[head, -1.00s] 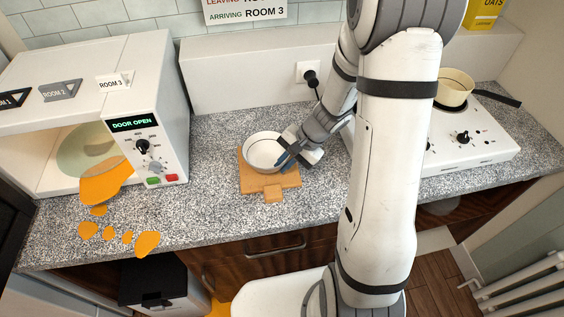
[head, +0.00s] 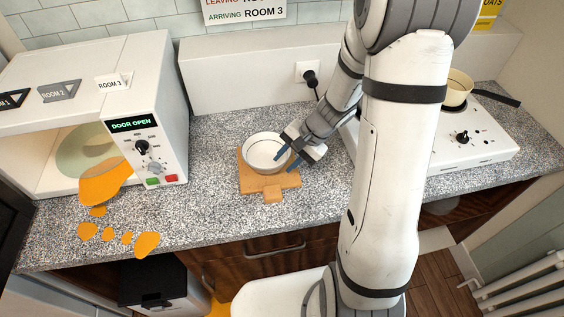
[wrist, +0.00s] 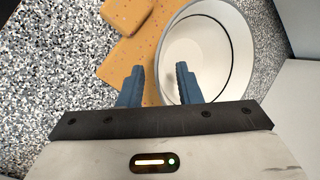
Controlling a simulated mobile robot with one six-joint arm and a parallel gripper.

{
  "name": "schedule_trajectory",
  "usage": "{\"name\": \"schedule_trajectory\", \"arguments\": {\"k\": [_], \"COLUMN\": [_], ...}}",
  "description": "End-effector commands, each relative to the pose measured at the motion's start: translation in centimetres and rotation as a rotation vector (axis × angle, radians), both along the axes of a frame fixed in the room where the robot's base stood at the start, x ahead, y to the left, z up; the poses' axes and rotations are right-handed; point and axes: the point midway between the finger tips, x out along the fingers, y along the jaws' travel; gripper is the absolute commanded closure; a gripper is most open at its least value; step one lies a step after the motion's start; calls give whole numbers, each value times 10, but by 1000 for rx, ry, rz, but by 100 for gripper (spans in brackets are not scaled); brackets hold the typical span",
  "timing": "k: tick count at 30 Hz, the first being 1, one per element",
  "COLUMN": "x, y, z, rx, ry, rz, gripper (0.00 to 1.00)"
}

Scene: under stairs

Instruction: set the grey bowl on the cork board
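The grey bowl (head: 266,149), pale with a dark line inside, sits upright on the rear part of the cork board (head: 259,182). My gripper (head: 287,160) is open at the bowl's right side. The right finger overlaps the inside of the bowl (wrist: 205,50) in the picture, and the left one is over the board (wrist: 125,50). I cannot tell whether a finger touches the bowl. Part of the board is hidden under the bowl.
A microwave (head: 165,125) with its door open stands at the left, with orange patches (head: 105,182) at its front. A hob (head: 480,140) with a cream pan (head: 457,88) is at the right. A white ledge (head: 240,65) runs behind. The speckled counter (head: 215,205) is clear around the board.

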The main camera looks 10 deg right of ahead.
Motion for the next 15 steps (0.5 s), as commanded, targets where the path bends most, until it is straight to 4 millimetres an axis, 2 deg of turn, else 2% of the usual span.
{"name": "schedule_trajectory", "arguments": {"k": [9,15], "x": [-5,-7], "y": [-36,-49], "z": [59,82], "rx": [-2,0], "ry": [-5,-1], "rz": [-3,-1], "gripper": [69,69]}}
